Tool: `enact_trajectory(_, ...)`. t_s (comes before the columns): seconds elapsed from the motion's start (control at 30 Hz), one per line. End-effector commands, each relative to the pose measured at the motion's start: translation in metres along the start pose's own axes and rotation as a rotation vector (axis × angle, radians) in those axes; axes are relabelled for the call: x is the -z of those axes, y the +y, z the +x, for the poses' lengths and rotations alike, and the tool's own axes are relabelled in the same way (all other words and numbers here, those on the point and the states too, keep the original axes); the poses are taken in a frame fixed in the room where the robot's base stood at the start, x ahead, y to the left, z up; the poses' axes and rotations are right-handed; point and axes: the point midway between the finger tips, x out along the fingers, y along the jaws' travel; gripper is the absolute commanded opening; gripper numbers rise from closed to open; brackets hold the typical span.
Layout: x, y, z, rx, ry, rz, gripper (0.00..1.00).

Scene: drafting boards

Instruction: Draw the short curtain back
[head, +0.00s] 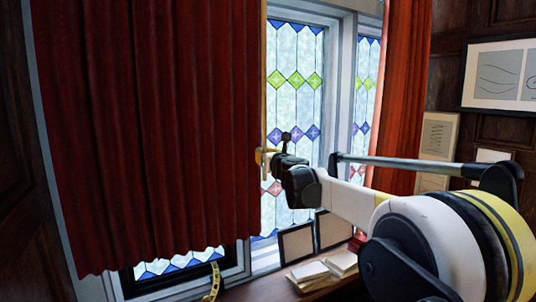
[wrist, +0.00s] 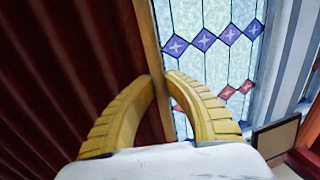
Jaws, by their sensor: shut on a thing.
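A dark red curtain (head: 150,130) hangs over the left part of the window in the head view. Its wavy hem ends above the bottom of the window. A thin tan bar (head: 264,90) runs down its right edge. My gripper (head: 263,157) is at that edge, at about mid-window height. In the wrist view, the yellow fingers of my gripper (wrist: 163,80) close on the tan bar (wrist: 148,40), with the curtain (wrist: 70,70) to the left. The exact contact at the fingertips is partly hidden.
Leaded stained glass (head: 295,60) shows right of the curtain. A second, orange-red curtain (head: 402,80) hangs farther right, behind my arm. Small frames (head: 297,243) and stacked pale blocks (head: 308,271) stand on the sill. A curved brass piece (head: 213,282) is below the hem.

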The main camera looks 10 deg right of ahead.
Motion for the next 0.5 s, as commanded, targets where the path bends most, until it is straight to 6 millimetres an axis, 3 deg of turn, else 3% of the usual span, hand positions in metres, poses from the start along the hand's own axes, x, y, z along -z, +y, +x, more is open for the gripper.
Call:
enact_trajectory(0.17,0.003,0.042,-0.008,-0.006,0.0,0.0,0.0)
enact_trajectory(0.5,0.003,0.158,-0.032,-0.008,0.0,0.0,0.0)
